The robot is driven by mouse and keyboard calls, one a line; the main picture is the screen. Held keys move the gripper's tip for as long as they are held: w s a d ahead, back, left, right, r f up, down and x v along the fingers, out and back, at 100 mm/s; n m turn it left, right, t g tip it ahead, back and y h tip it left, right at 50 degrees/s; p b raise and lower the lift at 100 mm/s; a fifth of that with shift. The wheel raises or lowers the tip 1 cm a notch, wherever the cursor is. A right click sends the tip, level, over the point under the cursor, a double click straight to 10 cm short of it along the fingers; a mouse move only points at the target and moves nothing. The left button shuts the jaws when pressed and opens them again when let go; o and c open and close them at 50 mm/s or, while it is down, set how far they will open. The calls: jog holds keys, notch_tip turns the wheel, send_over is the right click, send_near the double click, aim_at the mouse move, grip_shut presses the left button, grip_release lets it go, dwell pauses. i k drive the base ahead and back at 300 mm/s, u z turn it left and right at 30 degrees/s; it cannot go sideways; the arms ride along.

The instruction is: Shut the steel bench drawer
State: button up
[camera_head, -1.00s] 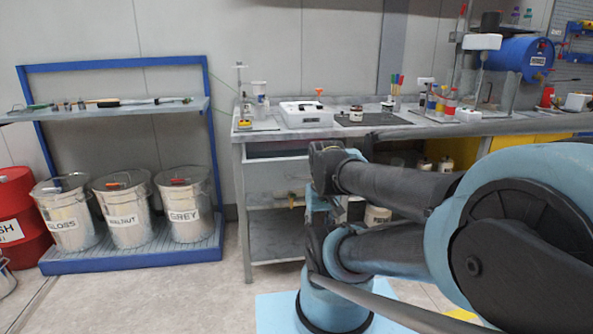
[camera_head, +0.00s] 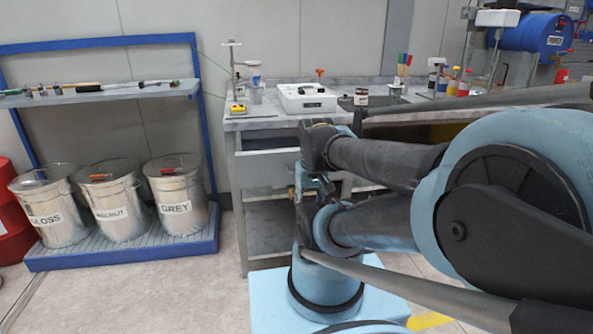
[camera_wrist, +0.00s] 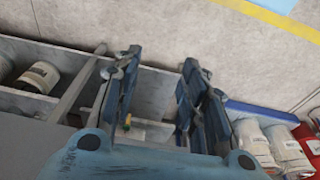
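The steel bench (camera_head: 262,123) stands against the back wall, partly behind my arm. Its drawer (camera_head: 268,170) shows as a grey panel under the bench top at the left end. A dark gap above the panel suggests it is pulled out, but how far I cannot tell. My arm covers its right part. My gripper is hidden behind arm links in the head view, close to the drawer's right side. In the wrist view my gripper (camera_wrist: 162,92) is open, its dark fingers wide apart with nothing held. Grey bench parts lie beyond them; contact with the drawer is unclear.
A blue-framed rack (camera_head: 120,255) with several labelled metal cans (camera_head: 177,195) stands left of the bench. Cans also show on the bench's lower shelf at left in the wrist view (camera_wrist: 38,77). Floor (camera_head: 160,290) in front is clear.

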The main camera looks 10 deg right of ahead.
aim_at(266, 158)
jog(key=z, duration=0.6)
jog(key=k, duration=1.6)
jog(key=u, duration=1.05)
jog(key=i, duration=1)
